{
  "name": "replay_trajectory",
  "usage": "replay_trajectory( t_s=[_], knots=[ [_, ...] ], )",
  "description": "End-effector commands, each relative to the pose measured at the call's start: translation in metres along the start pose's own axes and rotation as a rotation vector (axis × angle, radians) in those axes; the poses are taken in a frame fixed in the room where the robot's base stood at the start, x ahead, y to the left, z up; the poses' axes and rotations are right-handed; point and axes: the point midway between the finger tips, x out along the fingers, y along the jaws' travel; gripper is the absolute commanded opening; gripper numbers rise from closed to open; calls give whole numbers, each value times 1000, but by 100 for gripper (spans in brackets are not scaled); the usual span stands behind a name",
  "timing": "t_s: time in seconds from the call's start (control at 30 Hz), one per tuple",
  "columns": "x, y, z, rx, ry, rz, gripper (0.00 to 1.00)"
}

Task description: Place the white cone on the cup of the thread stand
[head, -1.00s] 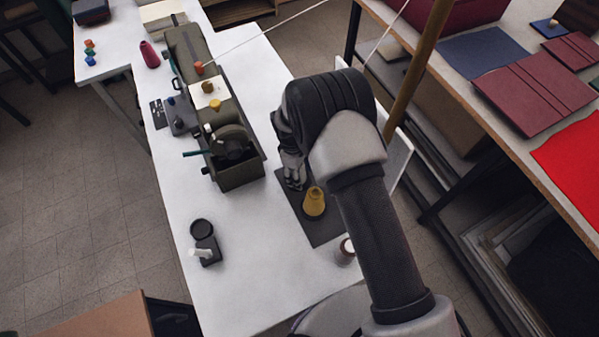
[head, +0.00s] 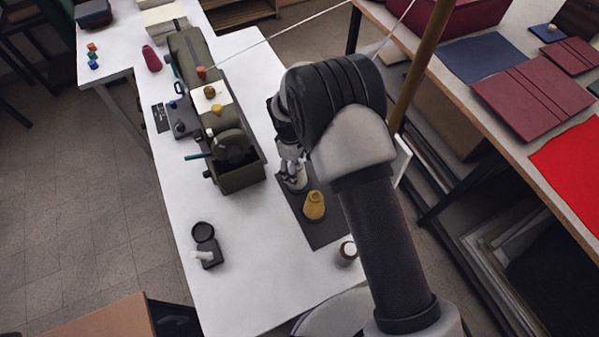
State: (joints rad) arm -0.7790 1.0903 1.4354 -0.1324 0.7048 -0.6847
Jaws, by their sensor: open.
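My gripper (head: 291,172) points down over the far end of a dark grey mat (head: 322,234), partly hidden by my arm. A pale, whitish piece (head: 298,184) shows right at its fingertips, probably the white cone; I cannot tell whether the fingers touch it. A yellow cone (head: 314,206) stands upright on the mat, just nearer than the gripper. A small black stand with a round cup (head: 203,232) and a white part (head: 201,255) is at the left table edge; it may be the thread stand, but I cannot tell for certain.
An olive sewing machine (head: 240,178) with small coloured spools on top stands left of the gripper. A reddish-brown jar with a pale top (head: 346,253) is near the mat's near end. A maroon cone (head: 152,58) stands far left. White tabletop between stand and mat is clear.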

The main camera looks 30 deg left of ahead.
Motion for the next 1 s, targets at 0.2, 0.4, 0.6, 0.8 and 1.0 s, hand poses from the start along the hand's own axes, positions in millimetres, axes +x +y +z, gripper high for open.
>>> replay_trajectory(
  t_s=[0.2,0.4,0.6,0.8,1.0],
  knots=[
    [-44,0,0,-1,2,1,72],
    [-60,0,0,-1,0,0,72],
    [-62,0,0,-1,-1,-1,72],
    [-62,0,0,-1,0,-1,72],
    [-62,0,0,-1,0,-1,72]
  ],
)
